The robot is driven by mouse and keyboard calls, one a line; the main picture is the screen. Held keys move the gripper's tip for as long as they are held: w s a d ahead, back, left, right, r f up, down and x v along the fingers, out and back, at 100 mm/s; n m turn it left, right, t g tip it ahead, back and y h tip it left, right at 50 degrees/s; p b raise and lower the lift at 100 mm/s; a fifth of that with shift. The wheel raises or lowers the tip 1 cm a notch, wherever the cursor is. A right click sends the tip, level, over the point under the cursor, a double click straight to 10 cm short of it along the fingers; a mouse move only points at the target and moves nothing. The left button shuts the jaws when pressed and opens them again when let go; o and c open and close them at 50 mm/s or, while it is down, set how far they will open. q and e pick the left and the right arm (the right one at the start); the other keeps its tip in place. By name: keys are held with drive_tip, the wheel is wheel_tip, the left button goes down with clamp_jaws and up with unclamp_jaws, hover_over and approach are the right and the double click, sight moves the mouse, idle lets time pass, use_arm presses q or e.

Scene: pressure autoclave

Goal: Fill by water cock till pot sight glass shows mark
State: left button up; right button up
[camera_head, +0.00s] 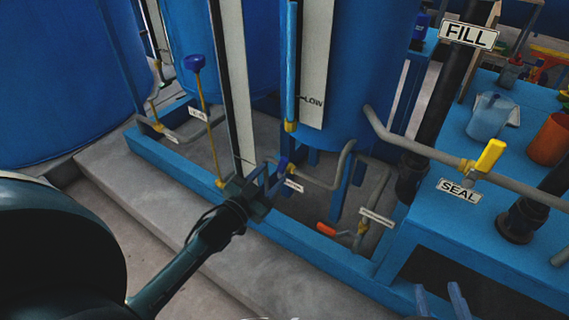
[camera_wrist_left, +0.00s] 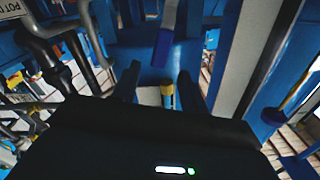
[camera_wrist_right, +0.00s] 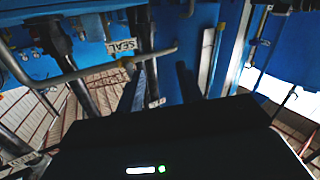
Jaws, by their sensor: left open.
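My left gripper (camera_head: 258,183) is open, low in front of the blue tank, close to a blue cock handle (camera_head: 283,163) on a grey pipe. Contact cannot be told. In the left wrist view a blue handle (camera_wrist_left: 164,45) and a yellow fitting (camera_wrist_left: 167,96) show between the open fingers. A small tag (camera_head: 294,186) hangs below the cock, too small to read. A light-blue sight tube (camera_head: 291,60) runs beside a white scale (camera_head: 315,60) with a LOW mark; its level cannot be told. My right gripper (camera_head: 440,303) shows only fingertips, apart and empty.
An orange-red lever (camera_head: 326,229) sits on a low pipe at right. A yellow-handled valve (camera_head: 490,156) is above the SEAL sign (camera_head: 459,190). A FILL sign (camera_head: 469,35) is above. A blue-knobbed rod (camera_head: 196,63) stands left. A blue frame edges the grey plinth (camera_head: 145,195).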

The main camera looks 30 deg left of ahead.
sight(282, 164)
use_arm(q)
drive_tip(key=w, duration=0.2)
drive_tip(key=w+b, duration=0.1)
drive_tip(key=w, duration=0.1)
drive_tip(key=w+d, duration=0.1)
drive_tip(key=w, duration=0.2)
use_arm(e)
drive_tip(key=shift+s+a+n+t+y, duration=0.1)
drive_tip(key=shift+a+n+t+y, duration=0.3)
drive_tip(key=shift+n+t+y, duration=0.1)
use_arm(q)
drive_tip(key=shift+c, duration=0.5)
clamp_jaws()
